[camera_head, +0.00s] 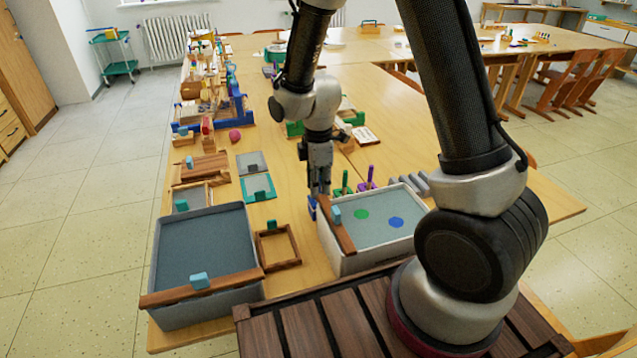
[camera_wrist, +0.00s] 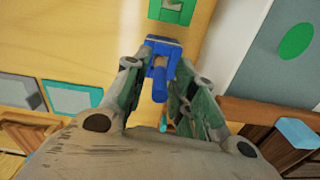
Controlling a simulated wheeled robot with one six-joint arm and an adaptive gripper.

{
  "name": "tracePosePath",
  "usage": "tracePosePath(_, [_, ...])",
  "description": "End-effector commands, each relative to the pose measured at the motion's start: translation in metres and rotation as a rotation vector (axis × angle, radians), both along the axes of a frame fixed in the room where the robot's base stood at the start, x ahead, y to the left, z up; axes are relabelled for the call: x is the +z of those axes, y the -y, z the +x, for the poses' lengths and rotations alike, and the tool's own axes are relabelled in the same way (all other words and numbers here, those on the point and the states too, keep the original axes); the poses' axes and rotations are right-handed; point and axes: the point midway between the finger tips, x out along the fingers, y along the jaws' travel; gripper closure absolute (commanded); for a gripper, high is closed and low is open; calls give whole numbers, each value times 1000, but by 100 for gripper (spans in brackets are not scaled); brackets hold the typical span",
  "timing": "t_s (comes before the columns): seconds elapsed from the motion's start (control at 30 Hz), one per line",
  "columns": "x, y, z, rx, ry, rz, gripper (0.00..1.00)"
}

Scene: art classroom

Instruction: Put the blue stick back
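A blue piece (camera_wrist: 162,48) with a blocky base and a short blue stick part (camera_wrist: 160,82) shows between the fingers in the wrist view. My gripper (camera_wrist: 167,66) is open around it, with a gap visible on the right side. In the head view my gripper (camera_head: 319,190) points down at the table, just left of the bin with coloured dots. A bit of the blue piece (camera_head: 311,208) shows at its tips. A green stick (camera_head: 345,184) and a purple stick (camera_head: 369,178) stand upright on small bases to the right. The blue piece is partly hidden by my gripper.
A light bin (camera_head: 382,256) with green and blue dots stands close to the right. A grey bin (camera_head: 203,308) and a wooden frame (camera_head: 278,263) lie at the left front. A teal tray (camera_head: 258,188) and wooden boxes stand farther left.

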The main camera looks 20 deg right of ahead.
Motion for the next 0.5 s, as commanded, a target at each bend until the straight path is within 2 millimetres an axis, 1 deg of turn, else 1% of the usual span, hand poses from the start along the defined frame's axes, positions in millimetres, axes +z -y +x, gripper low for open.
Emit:
tracePosePath(0.27, [2,0,0,0,1,0,72])
tracePosePath(0.37, [11,0,1,0,3,1,72])
tracePosePath(0.47, [29,-1,1,0,5,2,72])
tracePosePath(0.5, [38,0,1,0,5,2,72])
